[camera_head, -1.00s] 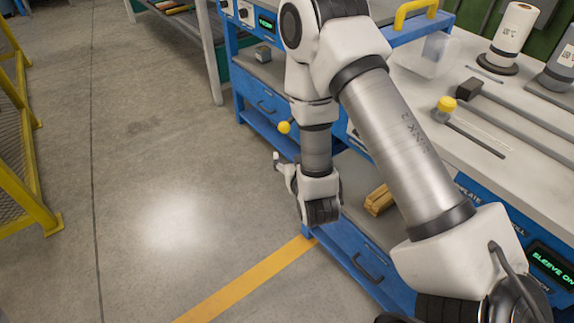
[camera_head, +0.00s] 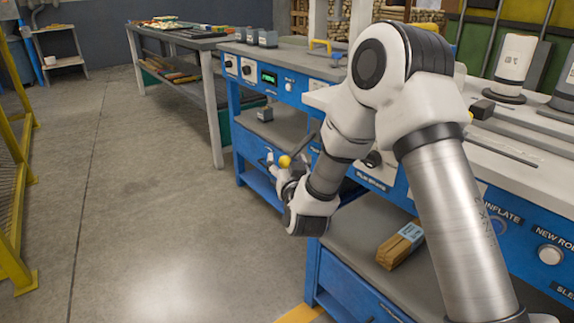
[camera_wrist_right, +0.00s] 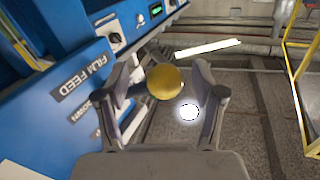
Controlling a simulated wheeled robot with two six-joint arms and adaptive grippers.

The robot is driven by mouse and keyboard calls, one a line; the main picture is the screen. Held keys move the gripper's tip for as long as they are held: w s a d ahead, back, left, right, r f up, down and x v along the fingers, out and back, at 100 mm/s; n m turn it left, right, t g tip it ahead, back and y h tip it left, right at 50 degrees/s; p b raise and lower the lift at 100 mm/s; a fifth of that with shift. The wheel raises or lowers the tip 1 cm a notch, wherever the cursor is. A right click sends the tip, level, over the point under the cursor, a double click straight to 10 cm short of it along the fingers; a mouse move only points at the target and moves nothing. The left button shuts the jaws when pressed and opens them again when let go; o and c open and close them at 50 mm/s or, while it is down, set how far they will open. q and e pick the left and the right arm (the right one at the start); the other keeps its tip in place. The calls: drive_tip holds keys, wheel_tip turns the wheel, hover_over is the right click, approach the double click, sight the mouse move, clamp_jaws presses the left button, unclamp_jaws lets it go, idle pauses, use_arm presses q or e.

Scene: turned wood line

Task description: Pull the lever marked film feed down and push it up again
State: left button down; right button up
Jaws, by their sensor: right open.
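The film feed lever ends in a yellow ball knob (camera_head: 284,161), and its dark rod slopes up to the right toward the blue bench front. My right gripper (camera_head: 273,167) is at the knob in the head view. In the right wrist view the knob (camera_wrist_right: 165,82) shows between the two spread fingers of the gripper (camera_wrist_right: 162,98), with gaps on both sides. The fingers are open and not closed on it. The FILM FEED label (camera_wrist_right: 82,78) is on the blue panel to the left, with a DOWN mark below it. My left gripper is not in view.
The blue bench (camera_head: 350,290) has a lower shelf with a wooden block bundle (camera_head: 400,246). A round white button (camera_head: 550,254) is on its front at right. A grey table (camera_head: 205,90) stands farther back. Yellow railing (camera_head: 15,200) is at left. The floor between is clear.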

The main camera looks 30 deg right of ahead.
clamp_jaws()
drive_tip(key=shift+r, duration=0.15)
